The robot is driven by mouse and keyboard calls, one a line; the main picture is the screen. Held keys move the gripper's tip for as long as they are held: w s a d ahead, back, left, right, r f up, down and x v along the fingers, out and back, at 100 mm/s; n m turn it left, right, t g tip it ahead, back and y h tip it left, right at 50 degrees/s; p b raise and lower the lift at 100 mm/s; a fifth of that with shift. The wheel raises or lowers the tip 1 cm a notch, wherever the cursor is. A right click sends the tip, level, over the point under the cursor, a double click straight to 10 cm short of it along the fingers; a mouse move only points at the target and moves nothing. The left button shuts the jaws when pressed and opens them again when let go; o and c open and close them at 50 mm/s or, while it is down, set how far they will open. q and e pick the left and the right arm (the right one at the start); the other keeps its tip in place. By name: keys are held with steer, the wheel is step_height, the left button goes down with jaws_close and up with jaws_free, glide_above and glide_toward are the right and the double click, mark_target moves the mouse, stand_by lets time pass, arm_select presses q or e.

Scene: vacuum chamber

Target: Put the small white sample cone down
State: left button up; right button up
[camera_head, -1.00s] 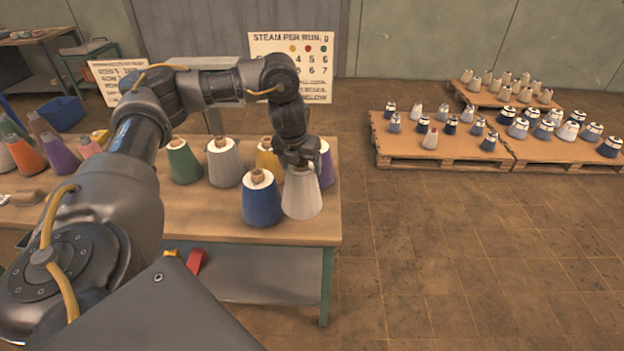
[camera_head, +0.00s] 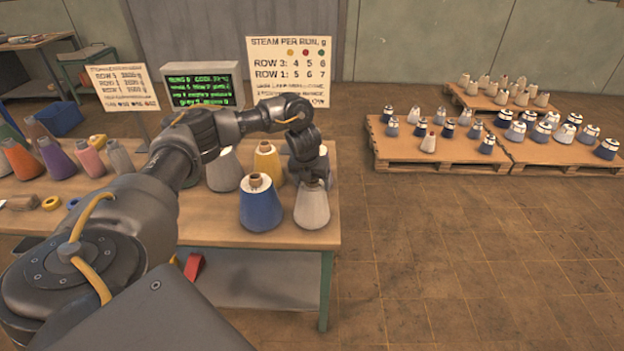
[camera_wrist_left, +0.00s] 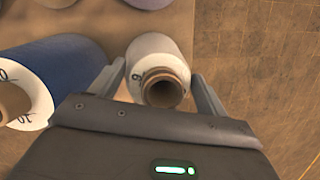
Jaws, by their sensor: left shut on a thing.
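The small white sample cone (camera_head: 312,207) is upright at the front right corner of the wooden table. My left gripper (camera_head: 311,180) is shut on its top from above. In the left wrist view the white cone (camera_wrist_left: 158,50) sits between the two fingers of the left gripper (camera_wrist_left: 160,88), with its hollow brown core facing the camera. The cone's base is at or very near the table top (camera_head: 225,232); I cannot tell whether it touches. My right gripper is not in view.
A blue cone (camera_head: 260,208) stands close on the left, also in the left wrist view (camera_wrist_left: 65,68). Yellow (camera_head: 268,163) and grey (camera_head: 223,172) cones stand behind. The table's right edge is close. Pallets with several cones (camera_head: 440,152) lie on the floor at right.

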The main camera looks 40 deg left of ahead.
arm_select(q)
steer(key=o, duration=1.4)
steer(key=shift+f, duration=0.1)
steer(key=shift+c, duration=0.2)
steer(key=v, duration=1.2)
steer(key=shift+p, duration=0.35)
steer(key=shift+s+d, duration=0.1)
